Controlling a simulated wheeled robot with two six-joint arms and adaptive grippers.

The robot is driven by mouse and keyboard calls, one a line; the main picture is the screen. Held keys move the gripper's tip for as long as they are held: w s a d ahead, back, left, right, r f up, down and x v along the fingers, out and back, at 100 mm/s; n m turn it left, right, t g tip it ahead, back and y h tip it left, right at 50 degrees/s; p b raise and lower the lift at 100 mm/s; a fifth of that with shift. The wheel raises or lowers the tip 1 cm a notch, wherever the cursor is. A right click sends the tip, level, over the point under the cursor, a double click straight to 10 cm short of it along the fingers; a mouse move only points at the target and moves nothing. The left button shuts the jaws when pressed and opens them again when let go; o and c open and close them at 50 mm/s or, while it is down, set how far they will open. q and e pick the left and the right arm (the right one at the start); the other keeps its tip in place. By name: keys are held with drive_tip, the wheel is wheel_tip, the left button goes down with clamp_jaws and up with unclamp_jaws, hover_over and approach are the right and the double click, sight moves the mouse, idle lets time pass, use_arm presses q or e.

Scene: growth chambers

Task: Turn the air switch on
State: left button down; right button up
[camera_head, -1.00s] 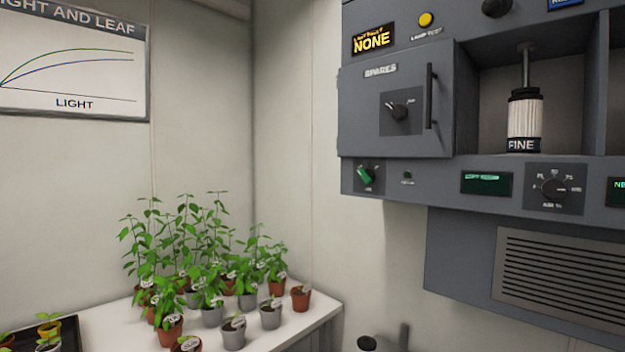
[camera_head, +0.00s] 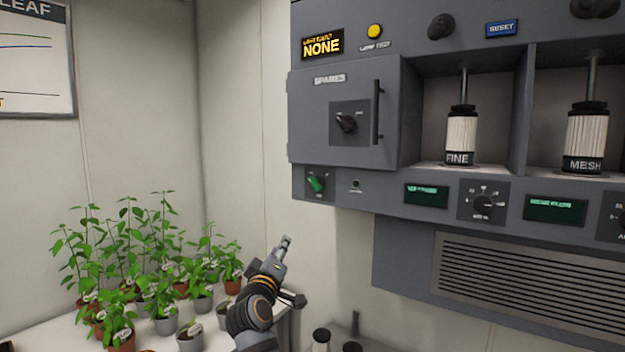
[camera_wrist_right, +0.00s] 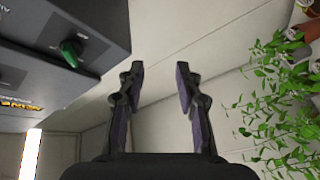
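A green rotary knob (camera_head: 316,183) sits on a dark plate at the lower left of the grey wall cabinet; its small label is too blurred to read, so I cannot confirm it is the air switch. It is tilted, its upper end to the left. It also shows at the upper left in the right wrist view (camera_wrist_right: 72,52). My right gripper (camera_head: 286,242) is below and left of the knob, apart from it. In the wrist view its two fingers (camera_wrist_right: 160,80) are spread with nothing between them. My left gripper is not in view.
FINE (camera_head: 460,137) and MESH (camera_head: 586,140) filters stand right. Potted plants (camera_head: 130,260) crowd the bench at left.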

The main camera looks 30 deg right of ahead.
sight(314, 186)
drive_tip(key=s+d+r+m+g+h, duration=0.1)
drive_tip(key=s+r+m+h, duration=0.15)
drive_tip(key=r, duration=0.35)
drive_tip(key=s+d+r+m+h, duration=0.1)
drive_tip(key=s+r, duration=0.3)
drive_tip(key=r, duration=0.2)
drive_tip(key=p+x, duration=0.5)
drive_tip(key=x, duration=0.4)
drive_tip(key=shift+w+d+r+p, duration=0.1)
drive_tip(key=shift+d+p, duration=0.2)
drive_tip(key=shift+d, duration=0.1)
drive_tip(key=shift+w+d, duration=0.35)
drive_tip(key=shift+w, duration=0.05)
clamp_jaws()
